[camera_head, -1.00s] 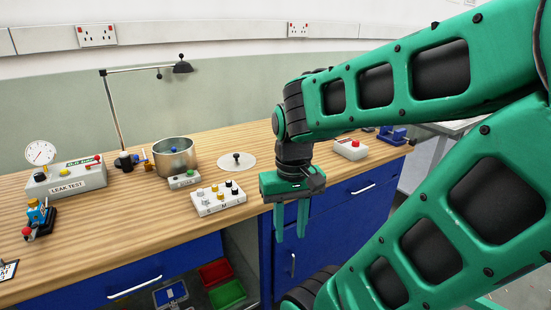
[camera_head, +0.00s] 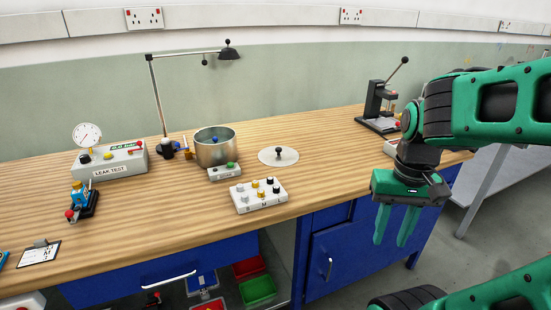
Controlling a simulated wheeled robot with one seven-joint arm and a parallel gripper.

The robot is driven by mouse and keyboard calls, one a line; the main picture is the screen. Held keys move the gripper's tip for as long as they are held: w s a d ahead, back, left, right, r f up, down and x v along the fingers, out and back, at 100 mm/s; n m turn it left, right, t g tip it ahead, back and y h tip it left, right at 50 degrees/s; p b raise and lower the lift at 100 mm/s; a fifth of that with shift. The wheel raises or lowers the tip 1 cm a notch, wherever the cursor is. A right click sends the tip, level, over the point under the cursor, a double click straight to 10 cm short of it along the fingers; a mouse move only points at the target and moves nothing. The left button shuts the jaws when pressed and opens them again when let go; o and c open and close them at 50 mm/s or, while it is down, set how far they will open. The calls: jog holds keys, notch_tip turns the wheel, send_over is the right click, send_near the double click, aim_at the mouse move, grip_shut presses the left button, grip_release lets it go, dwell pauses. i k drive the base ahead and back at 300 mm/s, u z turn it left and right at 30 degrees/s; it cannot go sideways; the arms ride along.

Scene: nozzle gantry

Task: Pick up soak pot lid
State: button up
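The soak pot lid (camera_head: 291,158) is a flat pale disc with a black knob in its centre. It lies on the wooden bench (camera_head: 330,137), to the right of the open metal soak pot (camera_head: 216,147). A blue-topped item shows inside the pot. My gripper (camera_head: 396,228) points down in front of the bench's front edge, to the right of the lid and nearer to me. Its two green fingers are apart with nothing between them.
A white block with several knobs (camera_head: 258,195) stands in front of the lid. A small box with a green button (camera_head: 223,172) sits by the pot. A lamp (camera_head: 229,51) arches over the pot. A black lever press (camera_head: 380,106) stands at the right. Bench to the lid's right is clear.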

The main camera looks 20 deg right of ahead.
aim_at(276, 156)
jog(key=z, duration=0.1)
jog(key=i, duration=1)
jog(key=u, duration=0.1)
